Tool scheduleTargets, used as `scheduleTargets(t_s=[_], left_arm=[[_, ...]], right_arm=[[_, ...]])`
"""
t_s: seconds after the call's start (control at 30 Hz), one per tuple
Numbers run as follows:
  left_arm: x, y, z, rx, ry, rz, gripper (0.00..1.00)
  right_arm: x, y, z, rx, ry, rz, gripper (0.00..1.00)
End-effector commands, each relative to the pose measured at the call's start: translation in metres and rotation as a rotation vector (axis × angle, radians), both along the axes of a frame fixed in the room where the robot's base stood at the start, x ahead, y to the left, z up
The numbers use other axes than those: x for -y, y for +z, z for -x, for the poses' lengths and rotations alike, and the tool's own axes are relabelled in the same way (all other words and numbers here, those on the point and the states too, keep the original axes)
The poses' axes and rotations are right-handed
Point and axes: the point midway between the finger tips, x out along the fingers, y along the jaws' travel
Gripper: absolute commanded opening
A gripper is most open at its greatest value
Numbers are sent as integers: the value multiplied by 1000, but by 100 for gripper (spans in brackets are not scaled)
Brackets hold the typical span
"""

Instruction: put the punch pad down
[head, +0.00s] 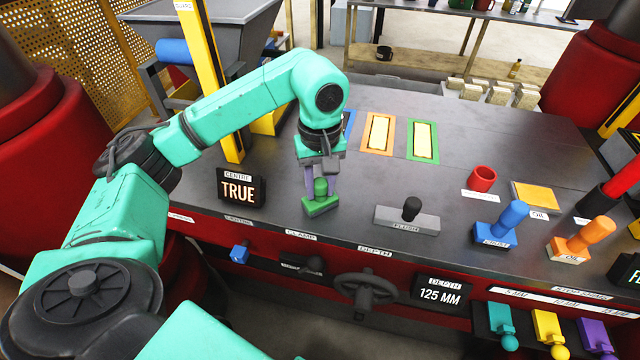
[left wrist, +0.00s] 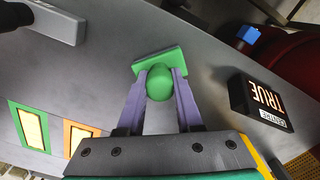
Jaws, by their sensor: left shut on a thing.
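My left gripper (head: 321,178) is shut on the knob of a green punch pad (head: 320,204), near the front edge of the dark bench. In the left wrist view my left gripper's purple fingers (left wrist: 159,90) stand either side of the round green knob, with the flat green base of the punch pad (left wrist: 160,62) beyond it. The pad is at or just above the bench top; I cannot tell if it touches. My right gripper is not in view.
A grey FLUSH pad (head: 407,220) stands to the right, then a blue pad (head: 503,226) and an orange pad (head: 581,240). A TRUE display (head: 239,188) is to the left. Orange-framed (head: 366,134) and green-framed (head: 435,142) plates lie behind. The bench top between them is clear.

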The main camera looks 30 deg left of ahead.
Motion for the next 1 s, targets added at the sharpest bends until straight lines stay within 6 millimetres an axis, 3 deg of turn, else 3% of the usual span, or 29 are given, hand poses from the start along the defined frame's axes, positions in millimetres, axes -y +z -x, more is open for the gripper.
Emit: scheduleTargets(t_s=[0.03,0.07,0.13,0.57,0.7,0.9,1.0], left_arm=[[0,-3,0,0,0,0,0],[0,-3,0,0,0,0,38],[0,-2,0,0,0,0,64],[0,5,-1,1,0,0,64],[1,29,-1,4,0,1,64],[0,89,-1,6,1,-1,64],[0,109,-1,3,0,-1,64]], right_arm=[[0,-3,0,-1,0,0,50],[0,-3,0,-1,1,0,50],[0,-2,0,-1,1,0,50],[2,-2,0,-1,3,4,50],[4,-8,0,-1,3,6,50],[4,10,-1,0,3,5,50],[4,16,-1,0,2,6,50]])
